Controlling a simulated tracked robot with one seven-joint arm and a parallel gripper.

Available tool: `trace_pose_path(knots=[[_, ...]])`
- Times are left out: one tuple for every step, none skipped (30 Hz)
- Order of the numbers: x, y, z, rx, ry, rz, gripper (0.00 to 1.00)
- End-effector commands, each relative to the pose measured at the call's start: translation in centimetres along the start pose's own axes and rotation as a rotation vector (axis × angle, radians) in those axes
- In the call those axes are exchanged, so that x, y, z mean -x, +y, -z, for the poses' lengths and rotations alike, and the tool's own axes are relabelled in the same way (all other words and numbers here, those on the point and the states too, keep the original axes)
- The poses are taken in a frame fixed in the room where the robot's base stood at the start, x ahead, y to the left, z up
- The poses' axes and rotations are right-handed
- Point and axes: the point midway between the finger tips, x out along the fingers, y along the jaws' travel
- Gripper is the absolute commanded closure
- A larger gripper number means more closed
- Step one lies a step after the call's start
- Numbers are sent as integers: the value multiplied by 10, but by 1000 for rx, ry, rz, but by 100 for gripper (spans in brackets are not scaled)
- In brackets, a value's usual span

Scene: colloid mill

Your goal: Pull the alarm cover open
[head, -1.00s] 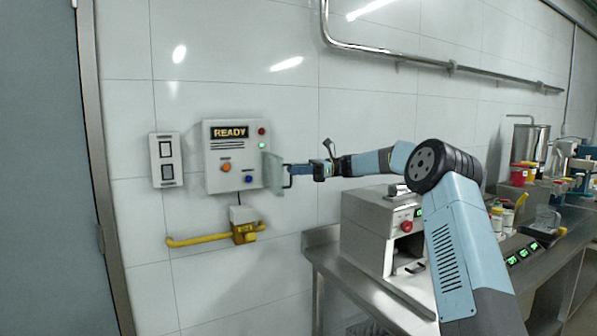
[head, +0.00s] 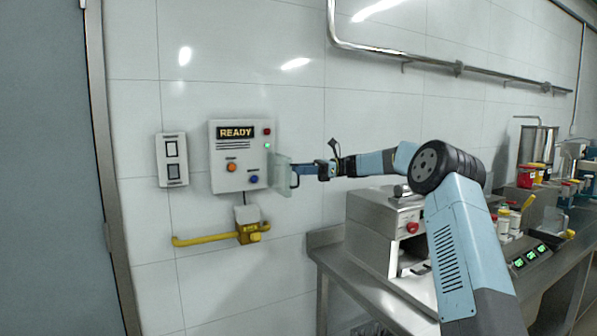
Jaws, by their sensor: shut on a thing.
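The alarm cover (head: 281,175) is a clear, pale panel at the right side of the white control box (head: 226,183) on the tiled wall. It stands swung out to the right, edge near the box, and the box's buttons show uncovered. My gripper (head: 297,170) comes from the right and is shut on the cover's dark handle at its outer side. The fingertips are small in the view, and the exact grip on the handle is hard to make out. The box shows a READY display (head: 235,132), an orange button (head: 232,167) and a blue button (head: 254,179).
A switch plate (head: 172,160) is left of the box. A yellow pipe with a valve (head: 248,232) runs below it. A steel machine (head: 385,235) stands on the bench under my arm. A grey door (head: 45,180) is at the far left.

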Motion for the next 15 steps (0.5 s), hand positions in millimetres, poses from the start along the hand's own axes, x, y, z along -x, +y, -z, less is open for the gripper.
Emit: trace_pose_path(knots=[[0,-1,1,-1,0,2,64],[0,-1,1,-1,0,2,64],[0,0,1,-2,1,2,64],[1,0,2,-2,1,2,64],[1,0,2,-2,1,2,64],[1,0,2,-2,1,2,64],[1,0,2,-2,1,2,64],[1,0,2,-2,1,2,64],[2,0,2,-3,1,2,64],[2,0,2,-3,2,2,64],[2,0,2,-3,2,2,64],[2,0,2,-3,2,2,64],[2,0,2,-3,2,2,64],[2,0,2,-3,2,2,64],[2,0,2,-3,2,2,64]])
